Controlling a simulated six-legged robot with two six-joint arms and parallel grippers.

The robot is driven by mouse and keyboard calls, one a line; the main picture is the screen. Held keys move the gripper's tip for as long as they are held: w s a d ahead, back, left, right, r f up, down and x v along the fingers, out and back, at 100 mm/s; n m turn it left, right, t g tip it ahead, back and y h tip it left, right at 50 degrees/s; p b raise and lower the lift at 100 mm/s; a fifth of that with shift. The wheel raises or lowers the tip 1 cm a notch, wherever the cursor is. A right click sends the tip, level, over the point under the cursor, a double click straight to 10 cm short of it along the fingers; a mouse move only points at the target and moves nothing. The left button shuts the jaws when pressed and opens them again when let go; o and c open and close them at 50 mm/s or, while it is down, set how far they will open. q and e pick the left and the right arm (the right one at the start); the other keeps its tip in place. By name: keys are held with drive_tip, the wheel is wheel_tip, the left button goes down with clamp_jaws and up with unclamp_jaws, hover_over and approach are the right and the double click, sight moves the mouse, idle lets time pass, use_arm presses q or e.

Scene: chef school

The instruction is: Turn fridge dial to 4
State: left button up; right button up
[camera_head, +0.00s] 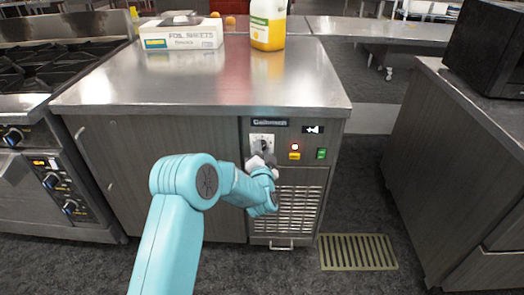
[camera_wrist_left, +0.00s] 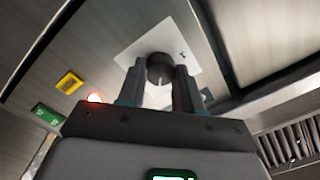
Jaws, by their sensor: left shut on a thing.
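The fridge dial (camera_wrist_left: 160,68) is a dark round knob on a white plate (camera_wrist_left: 192,42) in the left wrist view. My left gripper (camera_wrist_left: 158,82) is shut on the dial, one finger on each side of it. In the head view the left gripper (camera_head: 262,160) reaches the control panel of the under-counter fridge, and the dial (camera_head: 263,145) shows only partly behind it. The plate's numbers are too small or hidden to read. A small dark display (camera_head: 312,129) on the panel has lit marks I cannot read clearly. My right gripper is not in view.
A vent grille (camera_head: 300,208) lies below. A foil box (camera_head: 181,36) and a yellow-orange bottle (camera_head: 268,24) stand on the steel counter.

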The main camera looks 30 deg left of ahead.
use_arm(q)
drive_tip(key=o, duration=1)
drive_tip(key=shift+o, duration=0.2)
drive_tip(key=v, duration=1.6)
drive_tip(key=shift+s, duration=0.15)
